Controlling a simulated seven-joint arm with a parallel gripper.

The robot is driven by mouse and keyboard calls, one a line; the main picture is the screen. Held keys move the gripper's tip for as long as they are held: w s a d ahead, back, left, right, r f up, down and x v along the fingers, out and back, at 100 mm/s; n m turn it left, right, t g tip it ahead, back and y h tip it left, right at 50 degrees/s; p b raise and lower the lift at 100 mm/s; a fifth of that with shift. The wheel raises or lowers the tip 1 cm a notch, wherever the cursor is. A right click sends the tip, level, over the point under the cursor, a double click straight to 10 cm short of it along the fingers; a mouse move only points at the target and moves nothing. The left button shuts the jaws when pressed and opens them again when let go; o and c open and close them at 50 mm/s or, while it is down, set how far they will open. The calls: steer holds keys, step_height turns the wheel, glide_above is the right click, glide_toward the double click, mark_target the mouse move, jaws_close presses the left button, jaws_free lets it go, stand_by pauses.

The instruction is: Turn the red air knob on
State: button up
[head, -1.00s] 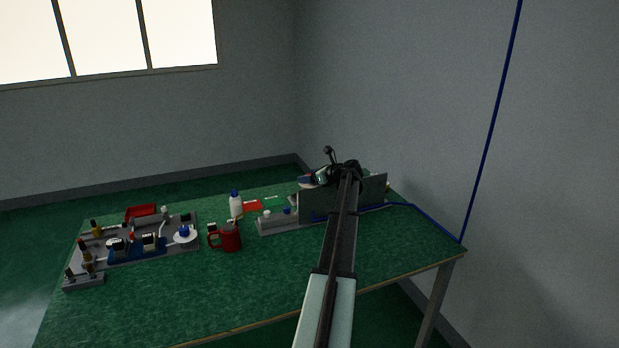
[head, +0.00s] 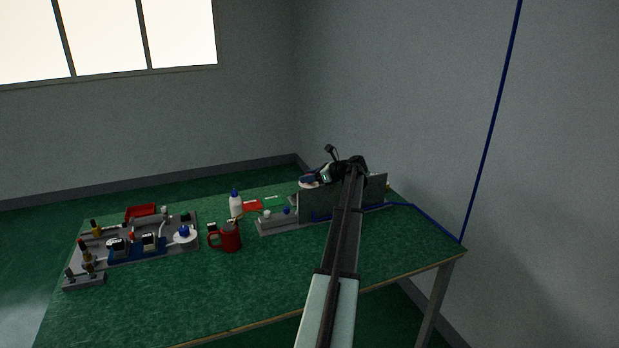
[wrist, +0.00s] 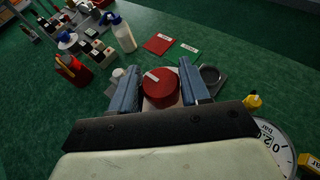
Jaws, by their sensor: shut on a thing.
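The red air knob (wrist: 163,92) is a round red cap with a short white mark on its top, seen from above in the wrist view. My gripper (wrist: 160,83) has its two blue fingers on the knob's left and right sides and is shut on it. The white mark points toward the upper left of the wrist view. In the head view my gripper (head: 318,179) is at the back of the bench, behind a grey upright panel (head: 374,190). I cannot make out the knob there.
A round gauge (wrist: 275,140) and a yellow fitting (wrist: 252,101) stand close right of my gripper. The front of the green bench is clear.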

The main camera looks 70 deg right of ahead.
stand_by(0.4)
steer(key=o, duration=1)
steer(key=v, duration=1.3)
steer(key=shift+s+d+r, duration=0.1)
steer(key=shift+s+d, duration=0.1)
steer(key=shift+s, duration=0.15)
